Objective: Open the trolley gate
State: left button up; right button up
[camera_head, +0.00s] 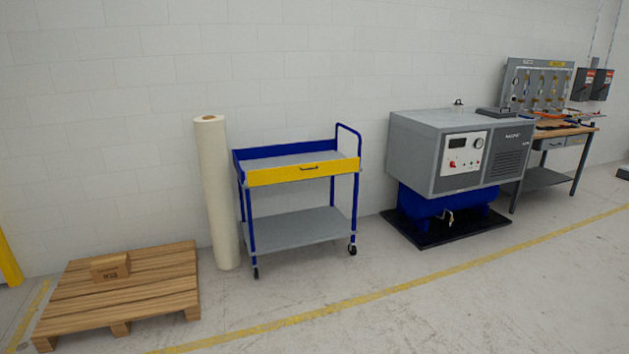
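The trolley (300,226) stands against the wall near the middle of the view. It has a blue frame, two grey shelves, a raised blue handle at its right end and black wheels. The top shelf looks empty from here. Neither of my grippers is in view.
A tall cream roll (217,192) stands close to the trolley's left. A wooden pallet (150,290) with a small box (110,267) lies at left. A grey machine (458,150) and a workbench (552,140) stand at right. Floor in front is clear.

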aim_at(265, 176)
jog(key=i+l, duration=0.1)
jog(key=i, duration=3.45)
jog(key=j+u, duration=0.05)
jog(key=j, duration=0.05)
